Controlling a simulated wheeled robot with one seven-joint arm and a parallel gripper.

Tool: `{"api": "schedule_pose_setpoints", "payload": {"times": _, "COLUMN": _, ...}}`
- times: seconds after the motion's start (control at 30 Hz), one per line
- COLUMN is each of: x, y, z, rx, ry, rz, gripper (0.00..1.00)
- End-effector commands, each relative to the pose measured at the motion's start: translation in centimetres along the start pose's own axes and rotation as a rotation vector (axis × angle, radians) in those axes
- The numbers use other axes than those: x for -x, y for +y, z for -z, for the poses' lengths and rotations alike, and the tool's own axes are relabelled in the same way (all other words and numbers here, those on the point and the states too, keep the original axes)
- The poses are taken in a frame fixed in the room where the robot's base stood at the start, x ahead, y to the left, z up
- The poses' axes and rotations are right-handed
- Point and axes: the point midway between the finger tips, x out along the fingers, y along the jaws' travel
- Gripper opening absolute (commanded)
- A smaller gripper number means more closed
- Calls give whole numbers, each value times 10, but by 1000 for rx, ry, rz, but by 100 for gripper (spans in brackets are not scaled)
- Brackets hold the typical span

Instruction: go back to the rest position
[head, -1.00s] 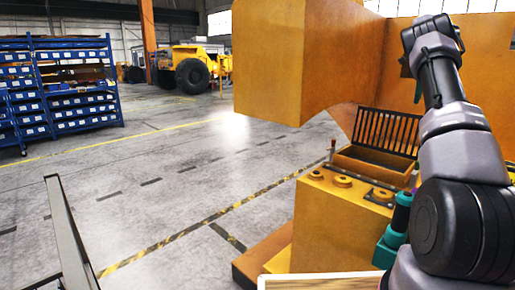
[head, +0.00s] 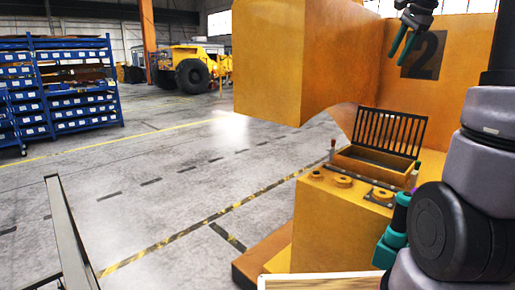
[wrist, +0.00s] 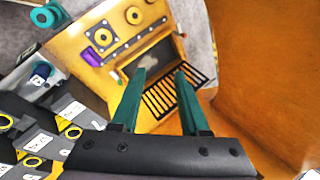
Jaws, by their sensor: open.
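My gripper (head: 398,52) is high at the top right of the head view, in front of the big yellow casting (head: 345,60) face marked with a dark "2". Its two teal fingers are spread apart with nothing between them. In the wrist view my gripper (wrist: 160,74) points down towards the yellow block (wrist: 112,45) with round rings and the black slatted grille (wrist: 188,88). The fingers look clear of both.
The yellow block (head: 335,225) with its open tray (head: 372,163) stands below the casting. A teal cylinder (head: 398,220) is beside it. A purple piece (wrist: 92,57) and labelled dark plates (wrist: 40,145) show in the wrist view. Open floor (head: 180,190) lies left.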

Motion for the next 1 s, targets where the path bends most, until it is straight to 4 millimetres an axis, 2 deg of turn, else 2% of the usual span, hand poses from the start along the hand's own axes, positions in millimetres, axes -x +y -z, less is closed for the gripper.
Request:
{"api": "schedule_pose_setpoints", "payload": {"times": 0.03, "x": 11, "y": 16, "z": -28, "rx": 83, "ry": -12, "rz": 22, "gripper": 45}}
{"api": "schedule_pose_setpoints", "payload": {"times": 0.2, "x": 26, "y": 73, "z": -105, "rx": 374, "ry": -26, "rz": 78, "gripper": 45}}
{"api": "schedule_pose_setpoints", "payload": {"times": 0.3, "x": 28, "y": 113, "z": -146, "rx": 549, "ry": -18, "rz": 108, "gripper": 45}}
{"api": "schedule_pose_setpoints", "payload": {"times": 0.43, "x": 23, "y": 164, "z": -186, "rx": 755, "ry": 3, "rz": 136, "gripper": 45}}
{"api": "schedule_pose_setpoints", "payload": {"times": 0.5, "x": 19, "y": 187, "z": -201, "rx": 844, "ry": 18, "rz": 146, "gripper": 45}}
{"api": "schedule_pose_setpoints", "payload": {"times": 0.6, "x": 12, "y": 211, "z": -214, "rx": 933, "ry": 35, "rz": 154, "gripper": 45}}
{"api": "schedule_pose_setpoints", "payload": {"times": 0.7, "x": 8, "y": 224, "z": -220, "rx": 982, "ry": 46, "rz": 158, "gripper": 45}}
{"api": "schedule_pose_setpoints", "payload": {"times": 1.0, "x": 7, "y": 227, "z": -221, "rx": 997, "ry": 48, "rz": 157, "gripper": 45}}
